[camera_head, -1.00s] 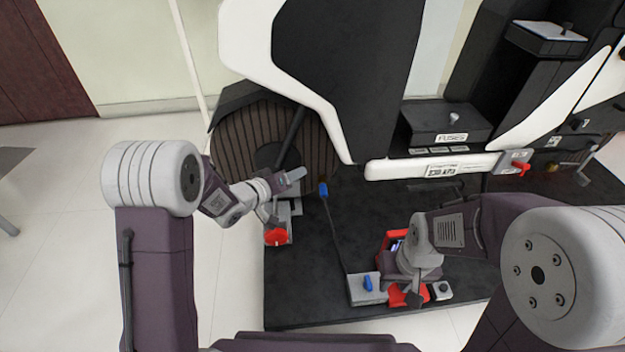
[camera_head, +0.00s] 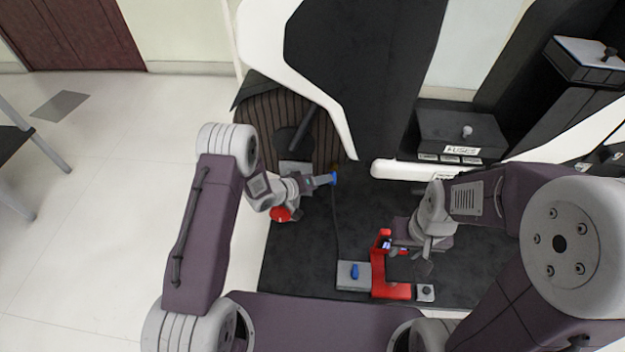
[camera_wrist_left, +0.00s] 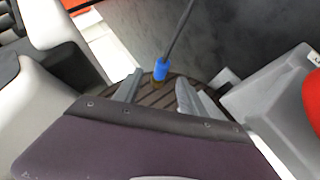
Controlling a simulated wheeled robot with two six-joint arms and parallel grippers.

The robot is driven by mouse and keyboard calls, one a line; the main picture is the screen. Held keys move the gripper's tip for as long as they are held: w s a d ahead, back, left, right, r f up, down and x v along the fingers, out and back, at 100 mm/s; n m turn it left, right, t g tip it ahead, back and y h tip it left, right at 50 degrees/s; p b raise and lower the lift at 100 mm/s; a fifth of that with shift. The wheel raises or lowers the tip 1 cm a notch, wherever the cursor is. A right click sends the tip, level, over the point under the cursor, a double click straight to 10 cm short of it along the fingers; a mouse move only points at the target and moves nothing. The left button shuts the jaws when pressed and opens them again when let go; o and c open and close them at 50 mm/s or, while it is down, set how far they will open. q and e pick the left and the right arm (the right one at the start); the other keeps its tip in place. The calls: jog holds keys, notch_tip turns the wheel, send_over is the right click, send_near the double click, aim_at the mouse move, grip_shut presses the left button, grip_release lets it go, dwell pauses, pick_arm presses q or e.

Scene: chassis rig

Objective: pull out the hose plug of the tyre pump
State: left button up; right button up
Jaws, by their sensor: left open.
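The hose plug, a blue sleeve (camera_head: 333,178), is at the tips of my left gripper (camera_head: 322,180). In the left wrist view the blue plug (camera_wrist_left: 160,70) lies between the spread fingers of my left gripper (camera_wrist_left: 160,92), near their tips, with a brass-coloured end below it. A thin dark hose (camera_head: 335,222) runs from the plug to a grey block (camera_head: 343,276) with a blue knob, beside a red frame (camera_head: 391,290). I cannot tell exactly which parts make up the pump. My right gripper (camera_head: 424,255) is over the red frame; its jaws are unclear.
A ribbed tyre (camera_head: 262,125) and a round red part (camera_head: 281,214) are near the left arm. A black box marked FUSES (camera_head: 461,133) and a white beam (camera_head: 398,171) stand behind. The dark mat (camera_head: 300,260) has free room at left.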

aim_at(334, 184)
pick_arm(q)
jog(key=b+x, duration=0.1)
jog(key=x, duration=0.1)
jog(key=b+x, duration=0.2)
jog(key=x, duration=0.1)
jog(key=shift+w+f, duration=0.1)
jog(key=shift+f, duration=0.3)
pick_arm(e)
notch_tip(334, 184, down, 4)
jog(key=shift+f, duration=0.2)
pick_arm(q)
jog(key=shift+r, duration=0.1)
grip_shut()
jog(key=shift+s+p, duration=0.45)
jog(key=shift+s, duration=0.7)
jog(key=shift+s+f+b, duration=0.2)
jog(key=shift+s, duration=0.45)
jog(key=shift+s+f+b, duration=0.2)
jog(key=shift+s, duration=0.5)
pick_arm(e)
jog(key=shift+f, duration=0.1)
